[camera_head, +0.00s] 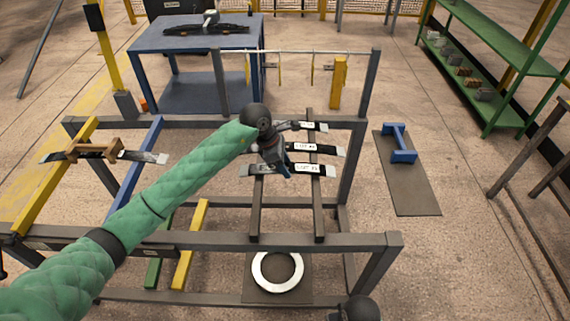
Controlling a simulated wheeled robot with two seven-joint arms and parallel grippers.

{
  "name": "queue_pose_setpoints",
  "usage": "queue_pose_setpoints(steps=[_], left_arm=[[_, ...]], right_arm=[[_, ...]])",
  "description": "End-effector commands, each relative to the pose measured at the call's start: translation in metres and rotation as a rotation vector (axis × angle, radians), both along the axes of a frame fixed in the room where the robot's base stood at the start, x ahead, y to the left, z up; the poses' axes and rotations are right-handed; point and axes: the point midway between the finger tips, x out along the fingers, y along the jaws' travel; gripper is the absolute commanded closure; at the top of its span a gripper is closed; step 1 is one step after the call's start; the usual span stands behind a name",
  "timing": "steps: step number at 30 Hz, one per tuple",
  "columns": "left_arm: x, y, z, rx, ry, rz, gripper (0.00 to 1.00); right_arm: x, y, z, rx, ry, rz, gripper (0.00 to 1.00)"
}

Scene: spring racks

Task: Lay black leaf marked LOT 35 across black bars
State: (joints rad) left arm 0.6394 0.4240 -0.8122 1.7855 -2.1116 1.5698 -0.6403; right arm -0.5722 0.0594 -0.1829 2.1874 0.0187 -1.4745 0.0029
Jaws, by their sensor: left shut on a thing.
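The black bars (319,215) run front to back in the right part of a grey rack. Three dark leaves with white labels lie across or just over them. My left gripper (286,171) reaches down at the nearest leaf (257,170) and is shut on it. That leaf's label is too small to read surely as LOT 35. I cannot tell whether it touches the bars. The middle leaf (332,151) and the far leaf (320,127) are behind it, the far one partly hidden by my arm. My right gripper is not in view.
Yellow and blue bars at left bear another leaf (146,156) with a brown clamp (94,150). A white ring (277,271) lies below the front rail. A blue table (190,35) stands behind, a blue stand (399,145) on a floor mat at right, green shelves beyond.

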Motion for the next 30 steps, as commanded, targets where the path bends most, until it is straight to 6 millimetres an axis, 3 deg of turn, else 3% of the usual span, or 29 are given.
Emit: queue_pose_setpoints(steps=[30], left_arm=[[0.000, 0.000, -0.014, -0.001, -0.001, -0.001, 0.84]], right_arm=[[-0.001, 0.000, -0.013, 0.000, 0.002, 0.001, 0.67]])
